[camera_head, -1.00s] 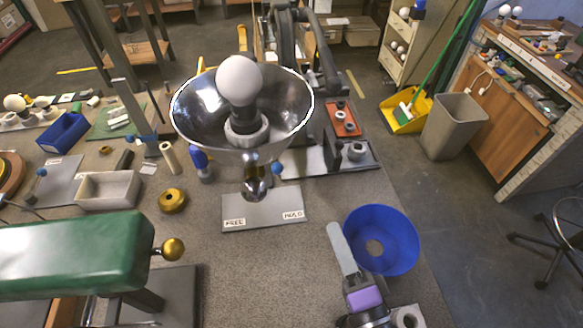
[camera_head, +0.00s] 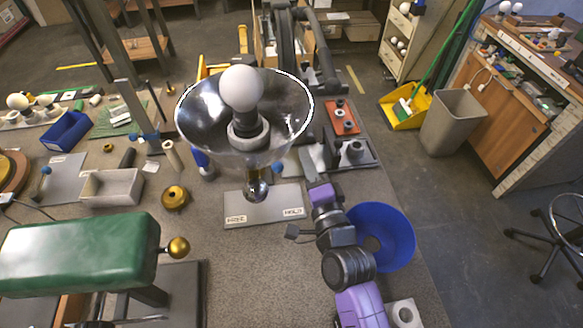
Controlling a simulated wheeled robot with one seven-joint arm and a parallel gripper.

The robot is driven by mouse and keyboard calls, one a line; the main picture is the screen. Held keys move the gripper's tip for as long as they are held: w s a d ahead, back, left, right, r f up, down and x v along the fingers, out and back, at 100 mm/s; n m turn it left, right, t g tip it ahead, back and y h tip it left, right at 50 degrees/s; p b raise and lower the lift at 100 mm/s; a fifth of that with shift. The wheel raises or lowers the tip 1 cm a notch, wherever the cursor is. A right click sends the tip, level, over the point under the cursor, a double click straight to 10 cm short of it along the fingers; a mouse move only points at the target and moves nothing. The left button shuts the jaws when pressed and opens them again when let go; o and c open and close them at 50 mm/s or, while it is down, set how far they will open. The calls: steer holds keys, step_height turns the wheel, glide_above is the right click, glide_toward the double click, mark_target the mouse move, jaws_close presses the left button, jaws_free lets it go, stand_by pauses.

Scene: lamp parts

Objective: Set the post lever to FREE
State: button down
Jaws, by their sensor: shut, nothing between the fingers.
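The lamp's shiny metal bowl (camera_head: 190,125) with a white bulb (camera_head: 241,88) stands on a post with a chrome ball joint (camera_head: 257,188). Below it, the grey base plate (camera_head: 265,206) carries a FREE label (camera_head: 236,219) at left and a HOLD label (camera_head: 294,212) at right. A blue knob (camera_head: 277,168), apparently the post lever's end, shows just under the bowl's right side, toward the HOLD side. The rest of the lever is hidden by the bowl. My gripper (camera_head: 308,160) is shut and empty, a little right of the blue knob, apparently apart from it.
A blue funnel-like bowl (camera_head: 398,228) sits right of my arm. A dark tray with grey parts (camera_head: 352,152) lies behind my gripper. A green padded block (camera_head: 75,250) with a brass knob (camera_head: 178,247) is at front left.

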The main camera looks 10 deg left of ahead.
steer(key=shift+s+a+f+p, duration=0.2)
steer(key=shift+s+a+p, duration=0.5)
steer(key=shift+p, duration=0.9)
steer(key=shift+s+a+f+p, duration=0.2)
steer(key=shift+s+a+p, duration=0.5)
steer(key=shift+p, duration=0.9)
steer(key=shift+w+a, duration=0.1)
steer(key=shift+w, duration=0.05)
